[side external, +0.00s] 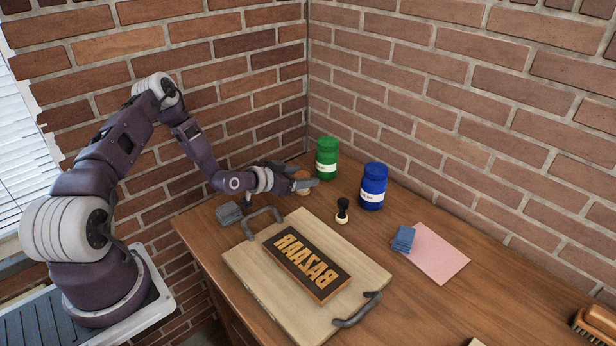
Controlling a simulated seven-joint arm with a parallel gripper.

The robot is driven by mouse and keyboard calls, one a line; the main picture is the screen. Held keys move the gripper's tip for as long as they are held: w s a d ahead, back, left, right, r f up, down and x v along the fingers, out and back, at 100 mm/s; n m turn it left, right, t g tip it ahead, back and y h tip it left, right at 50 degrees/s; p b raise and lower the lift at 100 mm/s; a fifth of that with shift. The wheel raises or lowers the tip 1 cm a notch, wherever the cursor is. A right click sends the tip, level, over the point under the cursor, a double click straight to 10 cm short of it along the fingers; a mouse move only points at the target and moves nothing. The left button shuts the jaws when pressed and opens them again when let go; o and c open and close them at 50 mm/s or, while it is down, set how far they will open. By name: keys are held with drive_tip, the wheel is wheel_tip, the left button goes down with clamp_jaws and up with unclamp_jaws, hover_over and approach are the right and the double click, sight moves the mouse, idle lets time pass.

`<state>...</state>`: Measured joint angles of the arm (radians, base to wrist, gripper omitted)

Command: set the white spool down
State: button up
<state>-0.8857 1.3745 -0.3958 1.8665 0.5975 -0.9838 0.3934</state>
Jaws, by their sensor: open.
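I cannot make out a white spool in the side external view. My gripper (294,176) is open, low over the back left of the table, left of the green drum. A small brown rounded thing (302,177) shows at its fingers. It is partly hidden by them, and I cannot tell what it is or whether the fingers touch it.
A green drum (327,158) and a blue drum (372,186) stand near the wall. A stamp (342,211) stands before them. A wooden board (257,283) with handles bears a BAZAAR block (306,263). A blue pad (403,239) overlaps pink paper (440,254). A brush (597,322) lies far right.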

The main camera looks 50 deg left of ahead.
sight(302, 176)
drive_tip(key=r, duration=0.6)
drive_tip(key=shift+w+d+r, duration=0.1)
drive_tip(key=shift+w+r, duration=0.1)
drive_tip(key=shift+r, duration=0.2)
drive_tip(key=s+d+r+m+g+y, duration=0.1)
drive_tip(key=s+d+r+g, duration=0.2)
drive_tip(key=s+d+r, duration=0.55)
drive_tip(key=s+d+r+m+g+y, duration=0.1)
drive_tip(key=s+d+r+g, duration=0.2)
drive_tip(key=s+r, duration=0.55)
drive_tip(key=s+d+r+n+g+h, duration=0.1)
drive_tip(key=s+d+r, duration=0.2)
drive_tip(key=s, duration=0.7)
drive_tip(key=s+d+r+n+h, duration=0.1)
drive_tip(key=s+d+r, duration=0.2)
drive_tip(key=s, duration=0.7)
drive_tip(key=shift+s+d+g, duration=0.2)
drive_tip(key=shift+d+g, duration=0.2)
drive_tip(key=shift+d, duration=0.65)
